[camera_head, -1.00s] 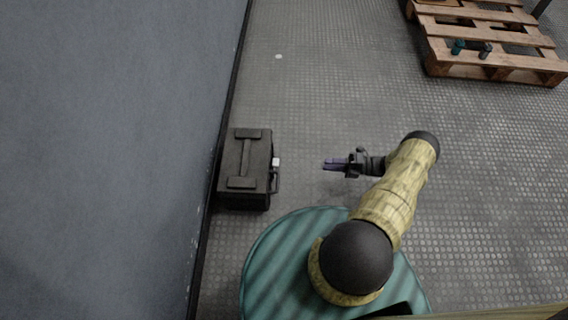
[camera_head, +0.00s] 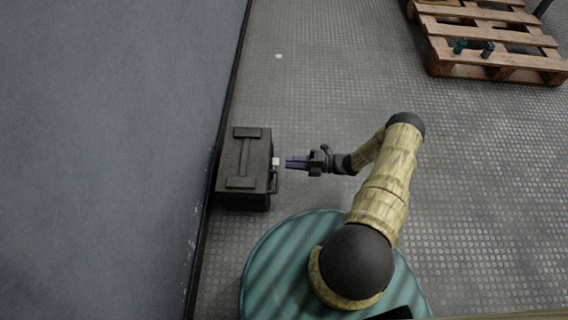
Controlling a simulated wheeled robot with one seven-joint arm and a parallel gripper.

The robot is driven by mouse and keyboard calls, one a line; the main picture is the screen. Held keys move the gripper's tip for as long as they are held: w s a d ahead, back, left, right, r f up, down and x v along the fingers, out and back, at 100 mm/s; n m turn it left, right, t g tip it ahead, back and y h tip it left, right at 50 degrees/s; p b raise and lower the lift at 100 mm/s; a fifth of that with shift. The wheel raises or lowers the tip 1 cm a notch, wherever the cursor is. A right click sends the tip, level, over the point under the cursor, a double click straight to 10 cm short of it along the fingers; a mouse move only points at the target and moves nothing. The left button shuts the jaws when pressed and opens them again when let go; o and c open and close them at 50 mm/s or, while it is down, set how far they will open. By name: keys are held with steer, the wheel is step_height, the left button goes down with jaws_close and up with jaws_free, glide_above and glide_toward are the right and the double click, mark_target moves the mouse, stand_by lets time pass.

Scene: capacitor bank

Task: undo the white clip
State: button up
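The white clip (camera_head: 276,161) is a small pale block on the right side of a dark box (camera_head: 258,147), near the box's side handle (camera_head: 274,181).
The box stands on the floor against a grey wall (camera_head: 110,150) at the left. A wooden pallet (camera_head: 490,66) with small items on it lies at the top right. The patterned floor (camera_head: 340,80) between is clear, apart from a small white spot (camera_head: 278,56).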

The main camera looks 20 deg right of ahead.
steer(key=x, duration=0.3)
steer(key=shift+w+a+b, duration=0.1)
steer(key=shift+a+b, duration=0.1)
steer(key=shift+b, duration=0.15)
steer(key=shift+c, duration=0.4)
jaws_close()
